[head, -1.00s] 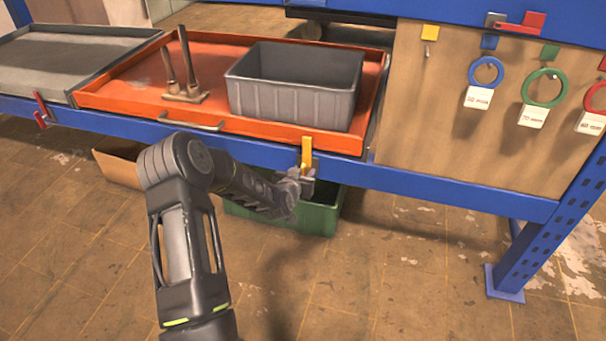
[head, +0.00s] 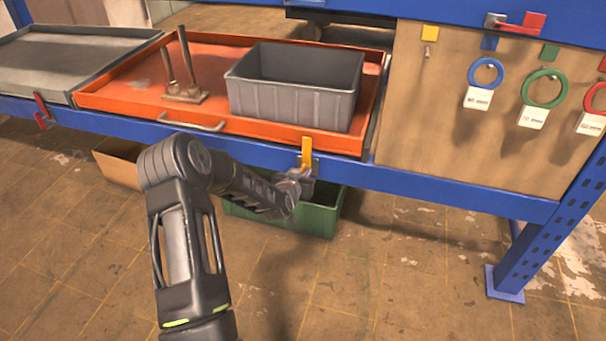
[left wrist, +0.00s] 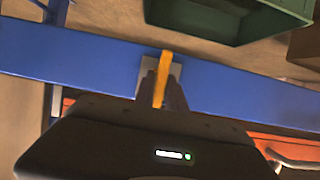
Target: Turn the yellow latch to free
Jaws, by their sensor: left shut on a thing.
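The yellow latch (head: 306,150) stands upright on the blue beam at the front edge of the orange tray (head: 125,97). My left gripper (head: 309,170) is at the lower part of the latch, shut on it. In the left wrist view the latch (left wrist: 162,70) sits between the two fingers (left wrist: 161,92), in front of a grey plate (left wrist: 175,70) on the blue beam. The fingers partly hide the latch and plate. My right gripper is not in view.
A grey bin (head: 290,98) and a tool with upright handles (head: 185,90) are on the orange tray. A red latch (head: 41,106) is on the beam at left. A green crate (head: 318,218) and a cardboard box (head: 117,165) sit below. Rings hang on the board at right.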

